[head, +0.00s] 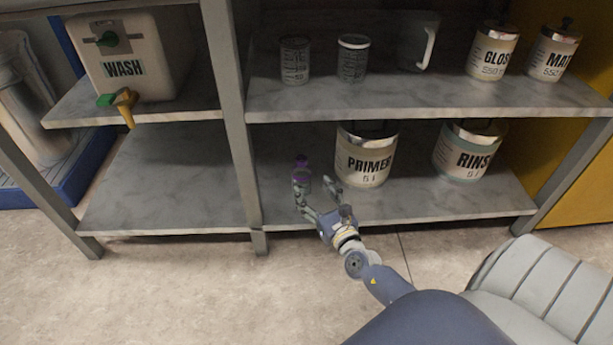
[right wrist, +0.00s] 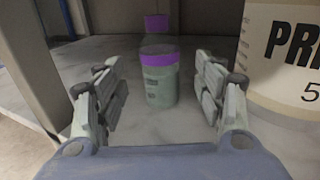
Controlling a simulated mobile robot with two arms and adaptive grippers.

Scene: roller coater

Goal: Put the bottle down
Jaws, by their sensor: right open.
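The bottle (right wrist: 160,82) is small and greenish with a purple band and a purple cap. It stands upright on the lower shelf (head: 430,202), left of the primer pot. In the head view the bottle (head: 301,172) shows just beyond my right gripper (head: 316,184), partly covered by a finger. My right gripper (right wrist: 165,98) is open in the right wrist view. Its fingers are spread to the left and right of the bottle, with a visible gap on each side. My left gripper is not in view.
The PRIMER pot (head: 366,156) stands close to the right of my right gripper, and the RINSE pot (head: 468,150) farther right. A grey shelf post (head: 236,120) rises to the left. The upper shelf (head: 400,98) with cups and pots overhangs. The lower left shelf (head: 160,190) is bare.

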